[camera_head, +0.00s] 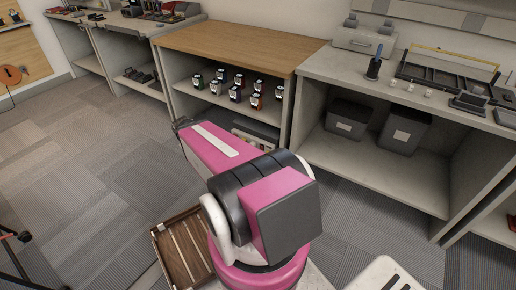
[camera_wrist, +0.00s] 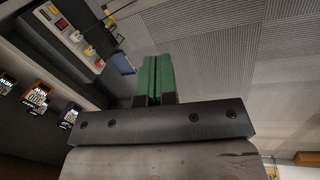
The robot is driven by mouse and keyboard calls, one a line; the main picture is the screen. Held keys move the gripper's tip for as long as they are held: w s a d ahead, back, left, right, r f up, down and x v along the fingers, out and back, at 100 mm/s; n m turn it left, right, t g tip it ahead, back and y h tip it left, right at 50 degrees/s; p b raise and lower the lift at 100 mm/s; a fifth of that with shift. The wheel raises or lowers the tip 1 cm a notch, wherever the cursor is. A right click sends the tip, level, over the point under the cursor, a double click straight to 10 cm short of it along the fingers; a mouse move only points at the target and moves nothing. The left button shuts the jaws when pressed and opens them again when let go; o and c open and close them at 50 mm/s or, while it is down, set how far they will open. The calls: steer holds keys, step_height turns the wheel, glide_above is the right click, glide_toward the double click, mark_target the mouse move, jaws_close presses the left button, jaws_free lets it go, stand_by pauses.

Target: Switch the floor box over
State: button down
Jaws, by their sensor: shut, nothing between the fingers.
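My gripper (camera_wrist: 154,79) shows in the wrist view with its two green fingers pressed together and nothing between them. In the head view my pink and black arm hides it. A long grey unit with small white, red and yellow parts (camera_wrist: 78,38) lies beyond and to the left of the fingers in the wrist view. It may be the floor box, but I cannot tell for sure. A blue piece (camera_wrist: 123,63) is at its near end, apart from the fingers. In the head view a pale unit (camera_head: 256,132) shows partly, low under the wooden-topped bench, behind my arm.
Two dark bins (camera_head: 402,130) sit under the right bench. A wooden slatted tray (camera_head: 181,251) is beside my arm.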

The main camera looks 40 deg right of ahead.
steer(key=w+d+f+n+t+h, duration=0.1)
steer(key=w+d+f+n+h, duration=0.1)
steer(key=d+f+n, duration=0.5)
steer(key=w+d+f+n+t+h, duration=0.2)
steer(key=d+f+n, duration=0.4)
steer(key=d+f, duration=0.3)
steer(key=w+d+f+n+t+h, duration=0.1)
steer(key=w+d+f+n+h, duration=0.3)
steer(key=d, duration=1)
step_height(320, 180, down, 5)
steer(key=n, duration=0.3)
steer(key=shift+w+d+n+h, duration=0.15)
steer(key=shift+d+n+h, duration=0.15)
steer(key=shift+d, duration=0.1)
glide_toward(262, 147)
steer(key=x, duration=0.4)
steer(key=f+x, duration=0.1)
steer(key=x, duration=0.1)
steer(key=shift+a+f, duration=0.15)
steer(key=shift+a, duration=0.15)
steer(key=shift+w+d, duration=0.2)
steer(key=shift+d, duration=0.3)
steer(key=shift+r, duration=0.2)
